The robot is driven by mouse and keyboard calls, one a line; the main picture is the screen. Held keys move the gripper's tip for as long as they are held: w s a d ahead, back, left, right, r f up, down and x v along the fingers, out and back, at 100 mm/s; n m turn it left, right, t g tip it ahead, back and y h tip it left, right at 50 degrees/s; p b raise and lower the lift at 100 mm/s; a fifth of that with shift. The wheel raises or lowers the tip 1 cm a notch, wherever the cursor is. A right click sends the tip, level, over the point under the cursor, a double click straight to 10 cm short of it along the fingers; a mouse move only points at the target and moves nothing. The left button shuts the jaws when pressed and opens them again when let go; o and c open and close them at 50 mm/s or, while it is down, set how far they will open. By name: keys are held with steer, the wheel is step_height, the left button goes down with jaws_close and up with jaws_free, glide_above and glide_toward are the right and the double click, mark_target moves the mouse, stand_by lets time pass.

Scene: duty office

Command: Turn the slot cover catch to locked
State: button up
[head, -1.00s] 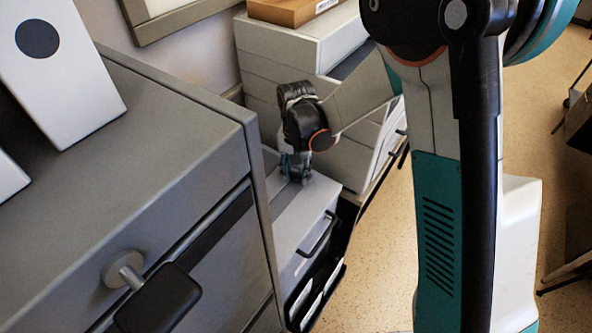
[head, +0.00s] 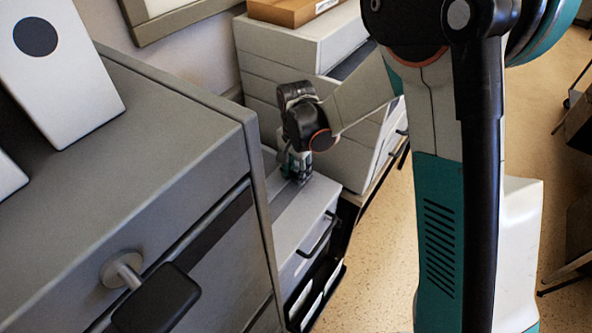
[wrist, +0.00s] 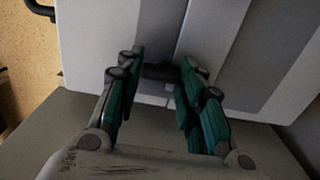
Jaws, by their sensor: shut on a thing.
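A pale grey box (head: 305,212) with a black handle on its front stands low beside the large grey cabinet. My gripper (head: 297,172) points down onto its top, near the back. In the wrist view, my gripper's teal fingers (wrist: 160,82) stand on either side of a small dark catch (wrist: 160,72) and are shut on it. The catch lies at the end of a grey strip (wrist: 208,42) that runs across the pale top. Most of the catch is hidden in the head view, and no lock marking can be read.
The large grey cabinet (head: 150,135) with a knob and black lever (head: 158,300) fills the left. White binders (head: 62,85) stand on it. Stacked drawers (head: 290,50) rise behind my gripper. Speckled floor (head: 385,270) is open on the right.

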mark_target(296, 173)
steer(key=o, duration=1.1)
steer(key=shift+c, duration=0.2)
steer(key=shift+r, duration=0.1)
step_height(296, 173, up, 12)
